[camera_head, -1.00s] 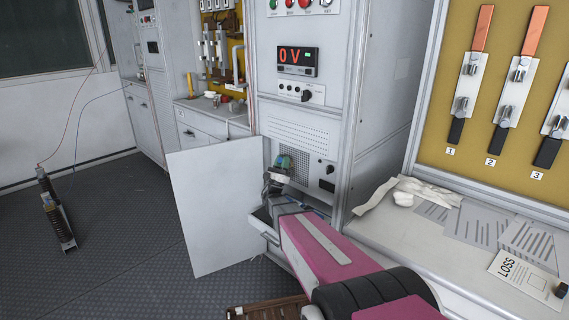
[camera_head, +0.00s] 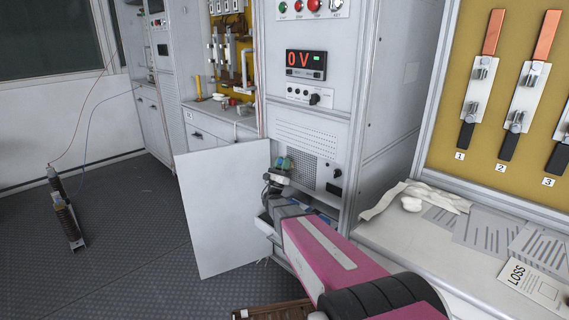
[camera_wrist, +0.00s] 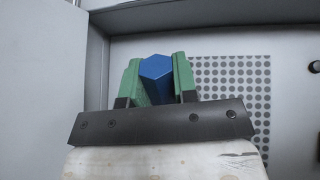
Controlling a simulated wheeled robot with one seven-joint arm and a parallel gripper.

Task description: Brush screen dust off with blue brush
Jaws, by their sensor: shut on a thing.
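My gripper (camera_head: 284,164) is shut on the blue brush (camera_wrist: 159,78). In the wrist view, its two green fingers (camera_wrist: 157,82) clasp the hexagonal blue handle from both sides. The bristles are hidden behind the handle, so I cannot tell whether they touch anything. The screen (camera_head: 325,172) is a grid of dark round holes in the cabinet's lower front, just right of my gripper in the head view. It also shows in the wrist view (camera_wrist: 232,85), right of and partly behind the fingers. Dust on it is too small to make out.
An open white cabinet door (camera_head: 222,212) stands left of my gripper. A pulled-out drawer (camera_head: 264,224) lies below it. The display (camera_head: 305,64) reads 0 V. A bench with papers (camera_head: 490,236) and a cloth (camera_head: 400,200) is at the right.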

